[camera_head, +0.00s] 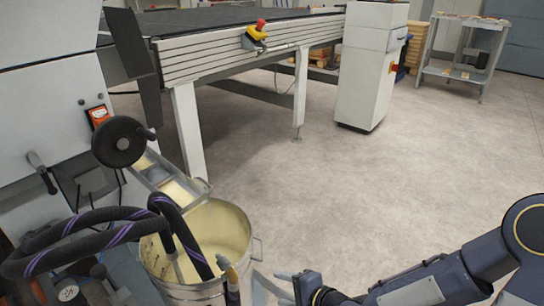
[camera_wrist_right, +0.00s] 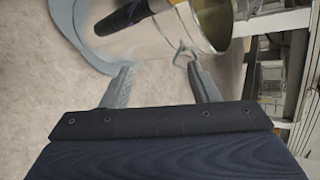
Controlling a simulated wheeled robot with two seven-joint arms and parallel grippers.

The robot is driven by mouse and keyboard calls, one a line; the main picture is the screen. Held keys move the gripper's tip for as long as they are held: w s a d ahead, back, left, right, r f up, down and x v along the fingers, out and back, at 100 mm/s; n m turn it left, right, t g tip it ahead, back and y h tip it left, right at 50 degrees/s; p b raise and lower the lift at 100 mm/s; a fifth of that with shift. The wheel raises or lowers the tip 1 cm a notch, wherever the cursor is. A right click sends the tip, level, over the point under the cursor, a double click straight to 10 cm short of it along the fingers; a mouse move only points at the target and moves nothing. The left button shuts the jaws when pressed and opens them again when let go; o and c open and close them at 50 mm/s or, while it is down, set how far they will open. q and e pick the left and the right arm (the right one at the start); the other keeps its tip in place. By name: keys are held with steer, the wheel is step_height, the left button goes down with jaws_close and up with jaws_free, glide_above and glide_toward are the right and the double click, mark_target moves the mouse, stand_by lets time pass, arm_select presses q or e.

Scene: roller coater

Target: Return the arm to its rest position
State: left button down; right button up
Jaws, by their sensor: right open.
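My right arm comes in from the lower right in the head view. Its gripper (camera_head: 272,284) is low, just right of the metal bucket (camera_head: 207,292). In the right wrist view, the gripper's two grey fingers (camera_wrist_right: 158,80) stand wide apart with nothing between them. The bucket (camera_wrist_right: 165,45) is beyond them, and its wire handle loop shows close to the right-hand fingertip; I cannot tell whether they touch. My left gripper does not show in either view.
The bucket holds a pale yellow coating below a machine with a black handwheel (camera_head: 119,142). Dark hoses (camera_head: 70,240) with purple stripes run into it. A long conveyor table (camera_head: 220,50), a white cabinet (camera_head: 368,65) and a grey cart (camera_head: 458,70) stand behind. The middle floor is clear.

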steer(key=s+d+r+n+g+h, duration=0.1)
steer(key=s+d+r+n+h, duration=0.1)
steer(key=d+r+n+h, duration=0.3)
steer(key=s+d+r+n, duration=0.1)
steer(key=s+d+r, duration=0.1)
steer(key=d, duration=0.6)
steer(key=s+d+r+n+g+p, duration=0.1)
steer(key=s+d+r+n, duration=0.1)
steer(key=s+r, duration=0.3)
steer(key=s+d+r+n+p, duration=0.1)
steer(key=s+d+r+n, duration=0.15)
steer(key=s, duration=0.55)
step_height(320, 180, up, 38)
steer(key=p, duration=3.7)
steer(key=shift+f+p, duration=0.25)
steer(key=shift+p, duration=0.05)
